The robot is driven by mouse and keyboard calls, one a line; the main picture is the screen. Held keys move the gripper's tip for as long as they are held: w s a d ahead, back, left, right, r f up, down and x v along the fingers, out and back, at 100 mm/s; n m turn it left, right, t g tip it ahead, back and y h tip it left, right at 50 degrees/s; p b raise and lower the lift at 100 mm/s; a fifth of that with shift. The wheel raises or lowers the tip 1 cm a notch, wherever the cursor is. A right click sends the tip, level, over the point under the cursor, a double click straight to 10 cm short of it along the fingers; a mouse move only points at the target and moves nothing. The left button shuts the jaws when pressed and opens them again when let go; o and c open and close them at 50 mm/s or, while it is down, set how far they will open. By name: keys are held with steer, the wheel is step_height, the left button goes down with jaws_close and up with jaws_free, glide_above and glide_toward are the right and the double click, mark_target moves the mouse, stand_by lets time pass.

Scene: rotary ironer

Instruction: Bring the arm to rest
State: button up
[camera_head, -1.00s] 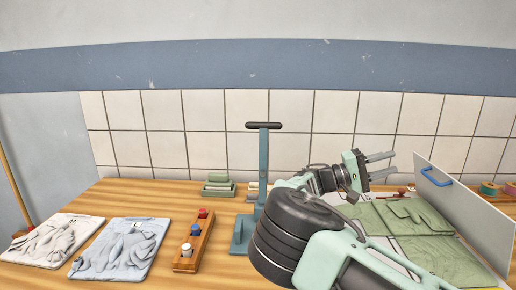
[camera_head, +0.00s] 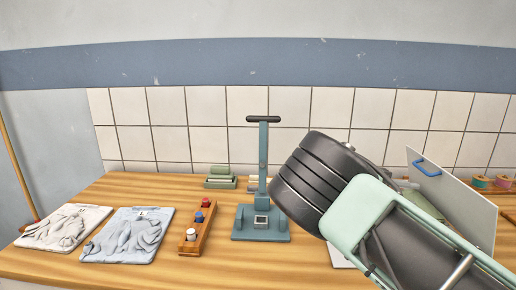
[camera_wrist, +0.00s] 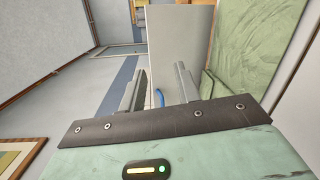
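My arm, pale green and black, fills the right of the head view and hides my gripper there. Past the fingers is a pale upright panel (camera_wrist: 180,45) with a blue handle (camera_wrist: 159,97). The same panel (camera_head: 460,205) and its blue handle (camera_head: 428,168) stand at the right of the head view. Green cloth (camera_wrist: 250,40) shows at the right of the wrist view.
A teal stand with a black top bar (camera_head: 263,165) rises mid-table, close to my arm. Left of it are a wooden rack with several coloured pegs (camera_head: 199,228) and two boards with crumpled cloths (camera_head: 128,235) (camera_head: 64,227). Green blocks (camera_head: 220,176) sit behind. The wooden table's (camera_head: 150,187) left part is otherwise clear.

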steer(key=s+f+y, duration=0.1)
steer(key=s+f, duration=0.1)
steer(key=s+f+y, duration=0.1)
steer(key=f+y, duration=0.1)
steer(key=s+a+f+y, duration=0.1)
steer(key=s+f, duration=0.1)
steer(key=shift+s+a+f+n+g+y+b, duration=0.1)
steer(key=shift+s+f+n+g+y+b, duration=0.2)
steer(key=shift+n+g+y+b, duration=0.1)
steer(key=s+a+f+y, duration=0.1)
steer(key=s+a+y, duration=0.1)
steer(key=s+a+f+n+y, duration=0.1)
steer(key=s+a+y, duration=0.1)
steer(key=s+a, duration=0.1)
steer(key=s+a+f+y+b, duration=0.1)
steer(key=s+a, duration=0.1)
steer(key=a, duration=0.1)
steer(key=shift+s+a+f+n+y, duration=0.25)
steer(key=shift+s+f+n+y, duration=0.1)
steer(key=shift+s+n+y, duration=0.05)
steer(key=s+a+r+n+t+y+b, duration=0.1)
steer(key=s+a+r+n+y, duration=0.1)
steer(key=s+a, duration=0.5)
steer(key=s+a+r+n+t+y+b, duration=0.1)
steer(key=s+a+y, duration=0.4)
steer(key=s, duration=0.9)
step_height(320, 180, up, 2)
steer(key=shift+s+a+r+n+t, duration=0.25)
steer(key=shift+a+n+t, duration=0.5)
steer(key=shift+a, duration=0.25)
